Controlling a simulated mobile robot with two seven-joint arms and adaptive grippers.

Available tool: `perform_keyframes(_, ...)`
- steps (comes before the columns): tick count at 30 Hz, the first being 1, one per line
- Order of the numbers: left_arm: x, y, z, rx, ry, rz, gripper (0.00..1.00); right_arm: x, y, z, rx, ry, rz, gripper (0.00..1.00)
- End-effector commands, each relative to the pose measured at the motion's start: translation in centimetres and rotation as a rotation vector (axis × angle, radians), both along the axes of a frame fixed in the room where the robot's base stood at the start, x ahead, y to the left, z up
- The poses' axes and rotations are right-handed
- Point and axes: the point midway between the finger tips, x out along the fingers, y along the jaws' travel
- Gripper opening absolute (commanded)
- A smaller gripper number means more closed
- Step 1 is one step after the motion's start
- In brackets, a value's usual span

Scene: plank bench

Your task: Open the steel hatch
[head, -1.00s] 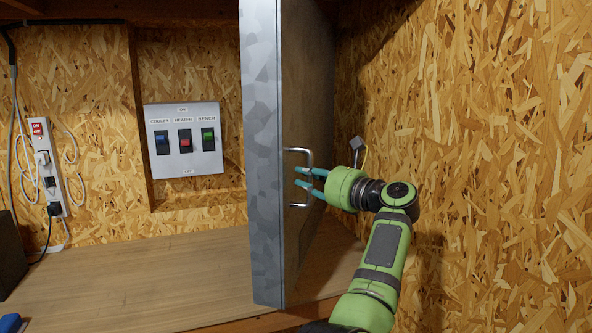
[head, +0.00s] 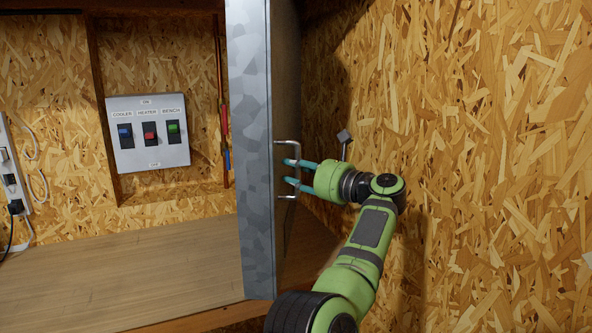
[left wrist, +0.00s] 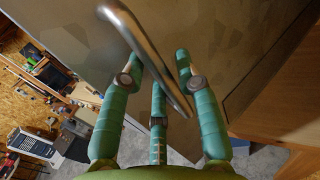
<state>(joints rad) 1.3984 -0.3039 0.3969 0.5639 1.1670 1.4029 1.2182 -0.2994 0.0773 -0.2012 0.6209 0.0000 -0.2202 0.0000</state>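The steel hatch (head: 250,150) stands swung out from the wall, its galvanised edge facing me and its handle face turned right. The handle (head: 287,143) is a bent metal bar on that face. It also shows in the left wrist view (left wrist: 150,50), running diagonally between the teal fingers. My left gripper (head: 290,172) reaches in from the right, with its fingers around the bar. In the left wrist view my left gripper (left wrist: 158,75) has the bar between its fingers. The exact contact is partly hidden. My right gripper is not in view.
A switch panel (head: 148,133) labelled cooler, heater and bench is on the chipboard wall to the left. A wooden worktop (head: 130,270) lies below. A power strip (head: 12,170) is at the far left. The right chipboard wall (head: 490,150) stands close to my arm.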

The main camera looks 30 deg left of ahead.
Motion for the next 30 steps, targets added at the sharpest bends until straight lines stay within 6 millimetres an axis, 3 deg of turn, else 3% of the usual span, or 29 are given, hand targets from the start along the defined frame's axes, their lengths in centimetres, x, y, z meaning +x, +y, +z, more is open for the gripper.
perform_keyframes(13, -0.1, -0.7, 0.2, 0.005, -0.003, -0.004, 0.46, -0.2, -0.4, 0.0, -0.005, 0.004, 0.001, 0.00)
perform_keyframes(17, -0.6, -2.8, 0.3, 0.004, -0.004, -0.006, 0.46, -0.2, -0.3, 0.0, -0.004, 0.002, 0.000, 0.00)
perform_keyframes(23, -1.8, -7.4, 0.3, 0.008, -0.003, -0.005, 0.46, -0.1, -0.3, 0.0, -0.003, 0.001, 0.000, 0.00)
perform_keyframes(30, -2.6, -10.3, 0.4, 0.007, -0.005, -0.004, 0.46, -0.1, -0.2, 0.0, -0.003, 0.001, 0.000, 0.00)
